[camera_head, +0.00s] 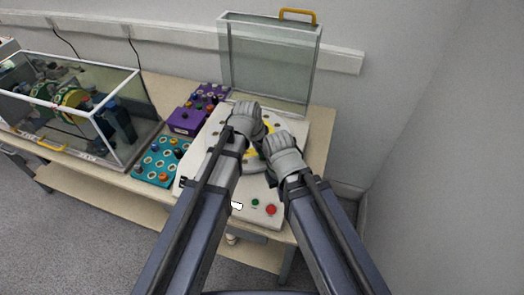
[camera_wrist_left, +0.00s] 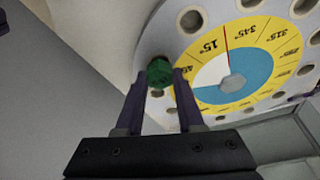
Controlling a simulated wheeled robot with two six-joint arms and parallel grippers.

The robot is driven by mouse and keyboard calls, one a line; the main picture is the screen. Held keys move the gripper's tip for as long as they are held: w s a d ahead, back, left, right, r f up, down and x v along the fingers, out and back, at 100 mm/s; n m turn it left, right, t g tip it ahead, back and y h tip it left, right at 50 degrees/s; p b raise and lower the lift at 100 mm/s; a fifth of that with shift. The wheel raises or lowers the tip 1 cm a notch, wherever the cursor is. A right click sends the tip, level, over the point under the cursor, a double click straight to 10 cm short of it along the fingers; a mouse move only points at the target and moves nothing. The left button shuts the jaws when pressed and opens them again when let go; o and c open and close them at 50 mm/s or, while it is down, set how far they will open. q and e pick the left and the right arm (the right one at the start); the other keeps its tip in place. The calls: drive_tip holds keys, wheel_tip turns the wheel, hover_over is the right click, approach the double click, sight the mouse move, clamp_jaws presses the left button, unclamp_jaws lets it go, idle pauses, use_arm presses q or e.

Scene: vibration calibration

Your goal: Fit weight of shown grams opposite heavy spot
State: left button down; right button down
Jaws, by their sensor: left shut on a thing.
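A white balancing disc (camera_wrist_left: 207,17) with a yellow angle ring, a blue and white centre and holes round its rim fills the upper right of the left wrist view. A red line on its dial lies between the 15° and 345° marks. My left gripper (camera_wrist_left: 158,86) is shut on a green weight (camera_wrist_left: 160,72), which is at the disc's rim beside the 45° mark. I cannot tell if the weight is seated in a hole. In the head view my left gripper (camera_head: 250,122) and my right gripper (camera_head: 278,150) hide much of the disc. The right fingers' opening is unclear.
The white machine base (camera_head: 222,198) has a small display (camera_head: 237,206), a green button (camera_head: 255,202) and a red button (camera_head: 271,209). A clear cover (camera_head: 268,65) stands raised behind. A teal tray (camera_head: 143,177) and a purple box (camera_head: 186,121) lie left, beside a glass case (camera_head: 118,88).

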use_arm(q)
drive_tip(key=shift+f+b, duration=0.55)
drive_tip(key=shift+f, duration=0.05)
drive_tip(key=shift+c, duration=2.2)
unclamp_jaws()
drive_tip(key=shift+r, duration=0.1)
drive_tip(key=p+v, duration=0.7)
drive_tip(key=shift+r+p, duration=0.3)
drive_tip(key=shift+r, duration=0.05)
drive_tip(key=shift+s, duration=0.1)
drive_tip(key=s+a+f+n+g+y+b, duration=0.1)
drive_tip(key=s+a+f+n+b, duration=0.1)
drive_tip(key=s, duration=0.5)
drive_tip(key=s+a+f+n+g+y+b, duration=0.1)
drive_tip(key=s+a+f+n+y+b, duration=0.1)
drive_tip(key=s, duration=0.5)
drive_tip(key=shift+s+a+f+g+b, duration=0.25)
drive_tip(key=shift+s+f+g+b, duration=0.15)
drive_tip(key=shift+f, duration=0.4)
